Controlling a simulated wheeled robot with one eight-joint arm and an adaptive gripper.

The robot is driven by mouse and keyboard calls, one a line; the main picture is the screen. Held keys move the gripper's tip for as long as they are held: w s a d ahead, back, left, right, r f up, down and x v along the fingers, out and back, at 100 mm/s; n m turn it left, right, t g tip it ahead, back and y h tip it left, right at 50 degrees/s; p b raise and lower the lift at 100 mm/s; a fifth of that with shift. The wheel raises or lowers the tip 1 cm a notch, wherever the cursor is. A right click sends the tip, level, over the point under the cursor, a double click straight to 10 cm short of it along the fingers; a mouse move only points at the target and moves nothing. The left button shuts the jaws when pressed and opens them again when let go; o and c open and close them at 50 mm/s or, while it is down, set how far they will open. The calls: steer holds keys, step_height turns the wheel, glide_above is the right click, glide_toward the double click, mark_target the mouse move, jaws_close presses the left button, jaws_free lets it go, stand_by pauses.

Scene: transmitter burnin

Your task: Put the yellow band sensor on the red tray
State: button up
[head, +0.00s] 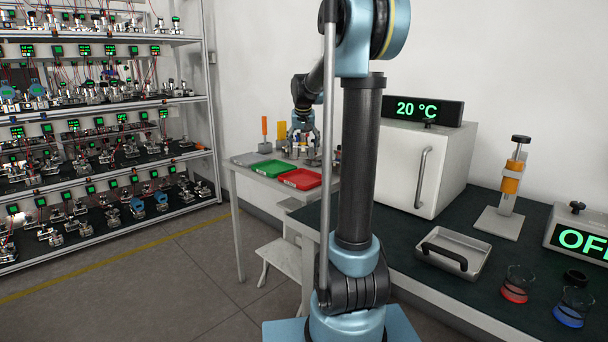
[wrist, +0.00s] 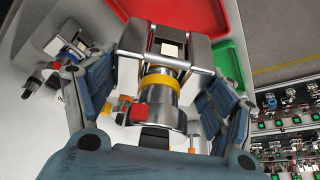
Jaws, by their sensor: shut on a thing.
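The yellow band sensor (wrist: 160,82) is a metal cylinder with a yellow ring and a square metal head. My gripper (wrist: 157,90) is shut on it, with a blue finger on each side. The red tray (wrist: 178,14) is at the top of the wrist view, partly behind the sensor's head; I cannot tell whether they touch. In the head view the red tray (head: 301,180) lies at the front of the small grey table, and my gripper (head: 301,145) is just behind it. The sensor is too small to make out there.
A green tray (head: 268,168) sits left of the red one, with a grey tray (head: 244,158) beyond. Another sensor with a blue band (wrist: 68,52) stands left of my gripper. A white oven (head: 400,165) stands right. Shelves (head: 100,120) fill the left.

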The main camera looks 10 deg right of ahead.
steer(key=shift+f, duration=4.85)
steer(key=o, duration=2)
steer(key=shift+o, duration=0.2)
steer(key=v, duration=1.2)
